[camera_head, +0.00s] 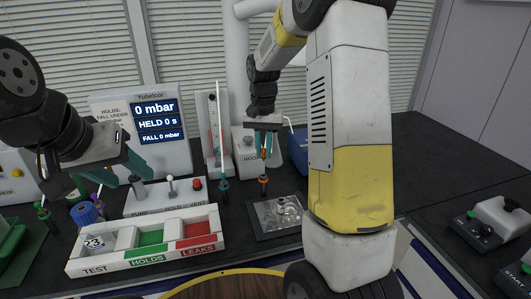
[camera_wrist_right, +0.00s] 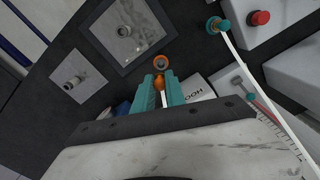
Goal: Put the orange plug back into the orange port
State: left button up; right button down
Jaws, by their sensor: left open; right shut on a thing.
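The orange plug (camera_head: 264,154) is between the teal fingertips of my right gripper (camera_head: 264,148), which is shut on it. It points down in the head view. The orange port (camera_head: 263,180) is an orange-ringed post on the black bench, below the plug with a visible gap. In the right wrist view the orange plug (camera_wrist_right: 158,82) sits between the teal fingers, just short of the port's open orange ring (camera_wrist_right: 160,64). A white tube runs back from the plug. My left gripper (camera_head: 120,172) is open and empty, above the bench at the left.
A tray (camera_head: 150,262) with test, holds and leaks sections lies in front. A teal port with a white tube (camera_head: 223,185) stands left of the orange port. A metal plate with a fitting (camera_head: 262,225) is close in front. A display (camera_head: 155,122) stands behind.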

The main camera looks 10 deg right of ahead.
aim_at(263, 157)
jog(key=shift+w+a+f, duration=0.1)
jog(key=shift+f, duration=2.35)
jog(key=shift+f, duration=0.95)
jog(key=c, duration=1.3)
grip_release()
jog(key=shift+r, duration=3.9)
